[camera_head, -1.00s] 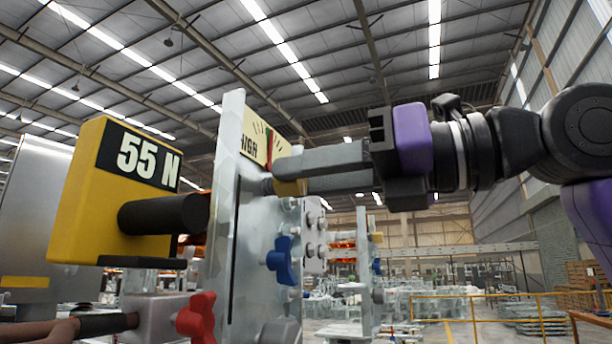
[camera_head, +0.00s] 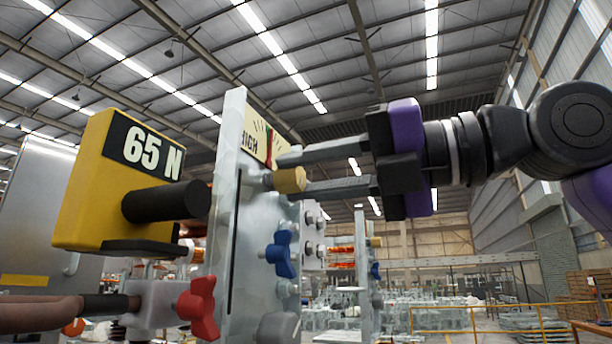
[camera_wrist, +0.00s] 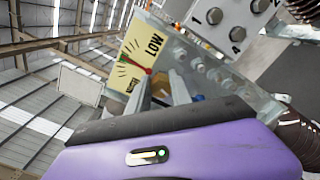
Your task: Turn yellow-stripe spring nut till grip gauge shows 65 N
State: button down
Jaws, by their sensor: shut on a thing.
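The yellow grip gauge (camera_head: 85,195) stands at the left in the head view, and its display (camera_head: 146,150) reads 65 N. The brass-yellow spring nut (camera_head: 291,180) sticks out from the right side of the upright metal plate (camera_head: 232,215). My gripper (camera_head: 284,175) reaches in from the right, with one finger above and one below the nut, and is shut on it. In the wrist view, the fingers (camera_wrist: 162,90) partly hide the nut area. No stripe on the nut can be made out.
A dial plate (camera_head: 258,132) with HIGH and LOW marks and a red pointer sits just above the nut. A blue star knob (camera_head: 281,254) and a red star knob (camera_head: 198,307) are lower down.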

jog(key=shift+d+r, duration=0.1)
dwell(0.3)
jog(key=c, duration=1.2)
grip_release()
jog(key=shift+o, duration=0.2)
jog(key=b+v, duration=0.1)
jog(key=v, duration=0.6)
jog(key=shift+d, duration=0.3)
jog(key=shift+s, duration=0.1)
